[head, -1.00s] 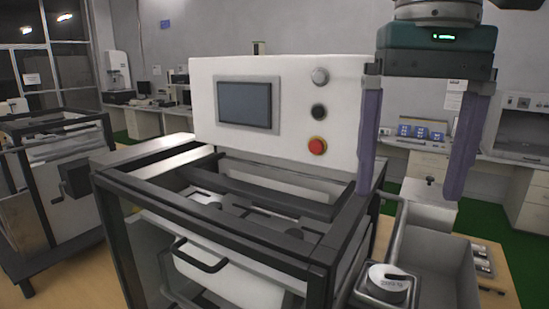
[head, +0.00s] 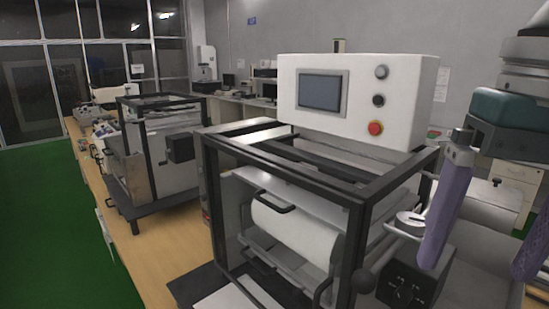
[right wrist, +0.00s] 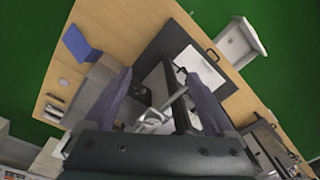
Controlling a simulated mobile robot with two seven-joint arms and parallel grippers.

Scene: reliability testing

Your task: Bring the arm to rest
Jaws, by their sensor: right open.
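My right gripper (head: 480,262) is at the right side of the head view, with its two purple fingers spread wide and pointing down. No object shows between the fingers, so it looks empty. It is in front of the right side of the black-framed test machine (head: 365,188), and I cannot tell how far apart they are. The right wrist view shows the same open fingers (right wrist: 157,88) from above, over the bench and the machine. My left gripper is in neither view.
The machine's white control panel (head: 408,100) has a screen and a red button (head: 375,127). A second framed machine (head: 160,150) stands to the left on the wooden bench (head: 165,245). Green floor (head: 45,220) is clear on the left. A blue object (right wrist: 82,45) lies on the bench.

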